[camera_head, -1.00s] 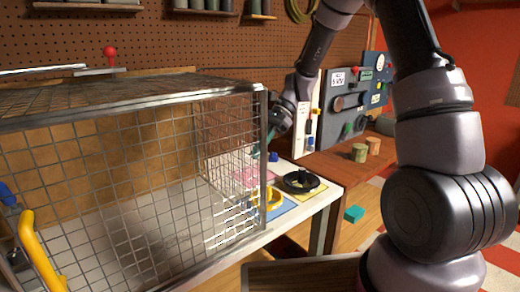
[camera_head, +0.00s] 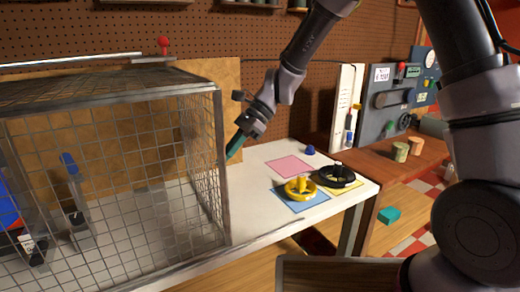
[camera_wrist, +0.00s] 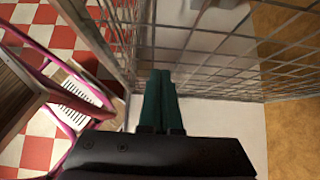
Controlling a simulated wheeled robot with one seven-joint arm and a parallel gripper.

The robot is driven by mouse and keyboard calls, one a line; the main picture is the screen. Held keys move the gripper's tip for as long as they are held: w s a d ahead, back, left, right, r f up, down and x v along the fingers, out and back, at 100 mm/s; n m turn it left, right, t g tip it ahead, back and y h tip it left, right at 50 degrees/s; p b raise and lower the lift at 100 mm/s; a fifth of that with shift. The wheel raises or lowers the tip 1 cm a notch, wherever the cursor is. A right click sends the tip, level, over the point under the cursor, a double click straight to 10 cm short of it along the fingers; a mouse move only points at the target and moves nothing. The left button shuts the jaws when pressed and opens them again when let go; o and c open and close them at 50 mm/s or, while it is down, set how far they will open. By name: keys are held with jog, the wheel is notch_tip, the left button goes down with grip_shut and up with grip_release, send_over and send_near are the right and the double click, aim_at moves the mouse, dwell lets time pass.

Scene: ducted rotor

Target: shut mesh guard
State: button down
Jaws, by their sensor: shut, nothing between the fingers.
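The mesh guard (camera_head: 120,175) is a wire cage with a grey metal frame on the white bench, at the left of the head view. Its mesh also fills the upper part of the wrist view (camera_wrist: 215,65). My gripper (camera_head: 233,150) is just right of the cage's right side panel, in the head view. Its two green fingers are together and empty in the wrist view (camera_wrist: 160,95), pointing at the mesh. I cannot tell whether the fingertips touch it. A red knob (camera_head: 163,45) stands above the cage's back edge.
Inside the cage are blue-handled clamps (camera_head: 70,165). Right of it, a yellow ring part (camera_head: 300,190) and a black ring part (camera_head: 338,177) sit on coloured squares, with a small blue piece (camera_head: 310,150) behind. White bench between cage and squares is clear.

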aim_at(105, 185)
jog(key=s+a, duration=0.5)
jog(key=a, duration=0.2)
jog(key=s+a, duration=0.5)
jog(key=a, duration=0.3)
jog(key=s+a, duration=0.5)
jog(key=a, duration=0.2)
jog(key=shift+s+a, duration=0.15)
jog(key=shift+a, duration=0.1)
jog(key=shift+s, duration=0.15)
